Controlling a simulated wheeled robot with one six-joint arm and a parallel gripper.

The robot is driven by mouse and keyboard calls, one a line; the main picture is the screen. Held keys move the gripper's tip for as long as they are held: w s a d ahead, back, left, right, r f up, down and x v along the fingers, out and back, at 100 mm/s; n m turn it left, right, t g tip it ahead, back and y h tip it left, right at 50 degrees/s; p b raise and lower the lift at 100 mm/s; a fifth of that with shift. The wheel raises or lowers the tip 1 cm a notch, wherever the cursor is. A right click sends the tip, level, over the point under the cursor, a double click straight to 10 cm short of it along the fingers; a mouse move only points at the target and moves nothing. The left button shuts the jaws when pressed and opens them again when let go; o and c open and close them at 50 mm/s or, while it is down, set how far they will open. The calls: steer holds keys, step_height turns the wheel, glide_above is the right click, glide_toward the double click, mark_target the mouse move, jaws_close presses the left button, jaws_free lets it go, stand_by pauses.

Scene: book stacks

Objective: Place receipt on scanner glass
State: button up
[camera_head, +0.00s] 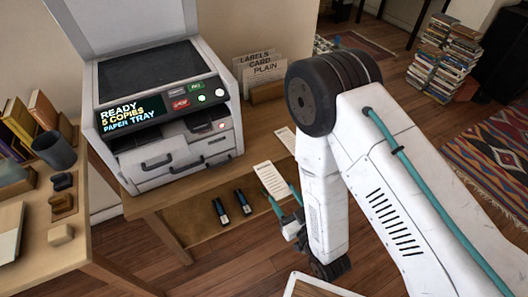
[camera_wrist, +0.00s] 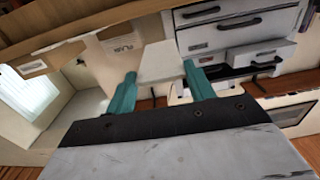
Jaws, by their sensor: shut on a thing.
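The receipt (camera_head: 271,179) is a small white printed slip held upright in front of the wooden stand. My gripper (camera_head: 283,197) is shut on its lower end with its teal fingers. In the wrist view the receipt (camera_wrist: 160,61) stands out between the fingertips of my gripper (camera_wrist: 159,75). The copier (camera_head: 180,150) stands on the stand to the left, with its lid (camera_head: 125,25) raised. Its dark scanner glass (camera_head: 150,72) is bare and lies higher than the receipt. The copier drawers (camera_wrist: 225,35) also show in the wrist view.
A paper holder (camera_head: 258,68) labelled LABELS, CARD and PLAIN stands right of the copier. Another paper (camera_head: 286,138) lies on the stand. Two dark cartridges (camera_head: 232,207) rest on its lower shelf. A desk (camera_head: 50,235) with books and a cup is at left.

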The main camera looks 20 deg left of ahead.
steer(key=shift+w, duration=0.1)
steer(key=w+a+f, duration=0.2)
steer(key=w+a, duration=0.2)
steer(key=w, duration=0.2)
steer(key=w+a+f, duration=0.2)
steer(key=w+a, duration=0.2)
steer(key=w, duration=0.3)
steer(key=shift+w+a+f, duration=0.2)
steer(key=shift+w+f, duration=0.05)
steer(key=shift+f, duration=0.05)
steer(key=shift+f, duration=0.15)
steer(key=o, duration=0.9)
steer(key=shift+o, duration=0.2)
steer(key=v, duration=0.7)
steer(key=shift+d+f, duration=0.25)
steer(key=shift+d, duration=0.25)
